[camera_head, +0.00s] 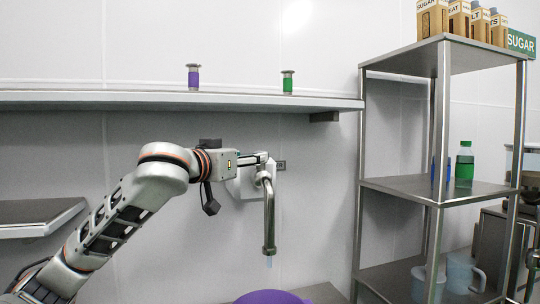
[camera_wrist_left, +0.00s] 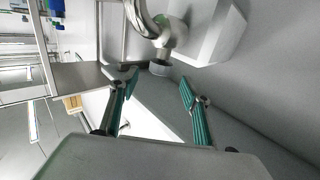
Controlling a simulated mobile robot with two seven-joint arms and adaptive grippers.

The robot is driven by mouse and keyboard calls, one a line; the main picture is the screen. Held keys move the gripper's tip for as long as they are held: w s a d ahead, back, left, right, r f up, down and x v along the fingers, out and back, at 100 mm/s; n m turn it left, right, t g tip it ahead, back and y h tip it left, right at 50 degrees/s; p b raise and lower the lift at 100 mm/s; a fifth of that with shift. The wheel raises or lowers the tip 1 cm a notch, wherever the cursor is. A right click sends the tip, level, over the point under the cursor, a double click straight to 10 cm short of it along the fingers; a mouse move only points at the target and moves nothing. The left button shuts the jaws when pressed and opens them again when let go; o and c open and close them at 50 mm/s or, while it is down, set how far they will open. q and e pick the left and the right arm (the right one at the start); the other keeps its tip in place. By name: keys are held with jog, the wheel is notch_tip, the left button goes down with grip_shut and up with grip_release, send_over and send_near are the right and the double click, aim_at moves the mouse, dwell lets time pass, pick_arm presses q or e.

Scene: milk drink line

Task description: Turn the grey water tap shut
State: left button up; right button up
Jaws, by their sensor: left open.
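The grey water tap (camera_head: 269,215) is fixed to the wall, and its spout hangs straight down. A short pale-blue bit, perhaps water, shows just below its outlet. In the left wrist view the tap's curved metal pipe (camera_wrist_left: 143,20) is at the top, with a round grey end piece (camera_wrist_left: 160,68) just beyond my fingertips. My left gripper (camera_head: 262,158) is at the top of the tap, partly hidden by the arm's end. In the wrist view its two teal fingers (camera_wrist_left: 157,84) are apart with nothing between them. My right gripper is not in view.
A purple rounded object (camera_head: 270,297) stands below the spout. A wall shelf (camera_head: 180,100) with a purple-labelled (camera_head: 193,78) and a green-labelled (camera_head: 287,83) container runs above my arm. A metal rack (camera_head: 402,188) with cartons and bottles stands to the right.

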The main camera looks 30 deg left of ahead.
pick_arm(q)
jog(key=shift+w+a+r+p, duration=0.1)
jog(key=shift+w+p, duration=0.1)
jog(key=shift+w, duration=1.1)
jog(key=shift+w+a+p, duration=0.15)
jog(key=shift+w+p, duration=0.05)
jog(key=shift+w, duration=1.05)
jog(key=shift+w+a+r+p, duration=0.1)
jog(key=shift+w+p, duration=0.1)
jog(key=shift+w, duration=1.1)
jog(key=shift+c, duration=0.4)
jog(key=c, duration=1.1)
